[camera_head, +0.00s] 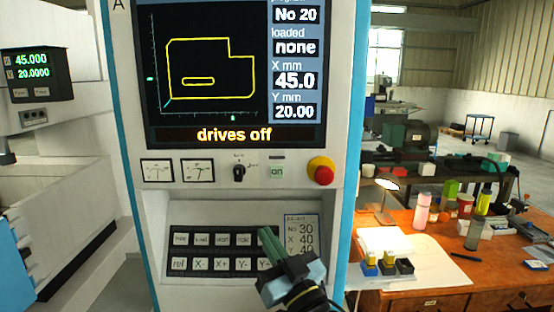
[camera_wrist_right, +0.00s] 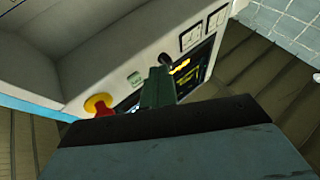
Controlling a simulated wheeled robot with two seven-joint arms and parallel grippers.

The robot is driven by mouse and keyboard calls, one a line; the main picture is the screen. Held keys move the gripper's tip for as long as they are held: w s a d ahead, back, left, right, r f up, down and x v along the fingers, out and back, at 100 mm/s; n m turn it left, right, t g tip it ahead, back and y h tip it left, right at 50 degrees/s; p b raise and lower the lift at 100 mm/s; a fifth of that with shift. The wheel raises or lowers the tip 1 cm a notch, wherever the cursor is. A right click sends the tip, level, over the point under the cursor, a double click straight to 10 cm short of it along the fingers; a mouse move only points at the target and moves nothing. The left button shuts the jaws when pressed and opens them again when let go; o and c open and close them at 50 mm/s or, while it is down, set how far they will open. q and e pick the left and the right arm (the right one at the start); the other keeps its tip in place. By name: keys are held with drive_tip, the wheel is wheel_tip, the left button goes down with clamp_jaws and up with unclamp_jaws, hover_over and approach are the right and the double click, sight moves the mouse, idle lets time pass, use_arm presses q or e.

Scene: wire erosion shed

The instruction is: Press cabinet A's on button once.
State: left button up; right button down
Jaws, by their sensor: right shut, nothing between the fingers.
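Cabinet A (camera_head: 349,140) fills the middle of the head view, marked "A" at its top left. Its screen (camera_head: 215,80) reads "drives off". The pale green "on" button (camera_head: 277,171) sits below the screen, between a black rotary switch (camera_head: 239,173) and a red emergency stop knob (camera_head: 321,171) on a yellow base. The on button also shows small in the right wrist view (camera_wrist_right: 134,79). My right gripper (camera_head: 268,236) is shut and empty, below the on button and in front of the keypad's right end. Its fingers (camera_wrist_right: 157,88) show in the right wrist view. My left gripper is out of view.
A keypad (camera_head: 215,250) with labelled keys and a printed card (camera_head: 301,233) lie on the sloped panel below. Two dial meters (camera_head: 157,170) are left of the switch. A wooden desk (camera_head: 440,275) with a lamp and bottles stands at the right.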

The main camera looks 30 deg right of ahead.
sight(277, 171)
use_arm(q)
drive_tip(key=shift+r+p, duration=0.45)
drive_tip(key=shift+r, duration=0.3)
use_arm(e)
drive_tip(key=s+r+t, duration=0.2)
drive_tip(key=s+r, duration=0.1)
drive_tip(key=r, duration=0.6)
drive_tip(key=shift+s, duration=0.4)
drive_tip(key=shift+w+d, duration=0.15)
drive_tip(key=shift+d, duration=0.05)
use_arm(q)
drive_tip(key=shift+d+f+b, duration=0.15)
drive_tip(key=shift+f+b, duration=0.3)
use_arm(e)
drive_tip(key=shift+w+d, duration=0.75)
drive_tip(key=shift+w, duration=0.45)
drive_tip(key=shift+w+d, duration=0.75)
drive_tip(key=shift+w, duration=0.5)
drive_tip(key=shift+w+d, duration=0.75)
drive_tip(key=shift+w, duration=0.45)
drive_tip(key=shift+w+d, duration=0.2)
drive_tip(key=shift+w, duration=0.15)
